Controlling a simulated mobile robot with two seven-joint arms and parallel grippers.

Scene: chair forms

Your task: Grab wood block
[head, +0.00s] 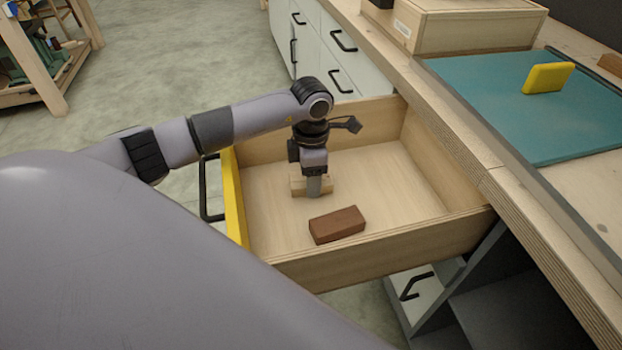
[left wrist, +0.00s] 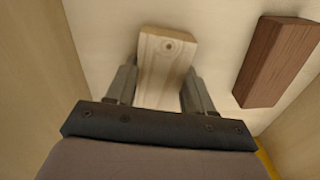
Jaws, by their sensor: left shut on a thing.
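A light wood block (head: 298,184) is in the open drawer (head: 262,210), low over or on its floor. My left gripper (head: 314,188) reaches down into the drawer and is shut on this block. In the left wrist view the pale block (left wrist: 164,65) sits between the two fingers of the gripper (left wrist: 158,88), with a dark knot near its far end. A dark brown wood block (head: 337,225) lies on the drawer floor nearer the front of the picture. It also shows in the left wrist view (left wrist: 275,62), to the right and apart from the gripper. My right gripper is not in view.
The drawer walls surround the gripper, with a yellow front (head: 235,200) on the left. The workbench (head: 480,165) stands right, bearing a teal mat (head: 490,105), a yellow block (head: 547,78) and a wooden box (head: 465,25). Bare drawer floor lies right of the gripper.

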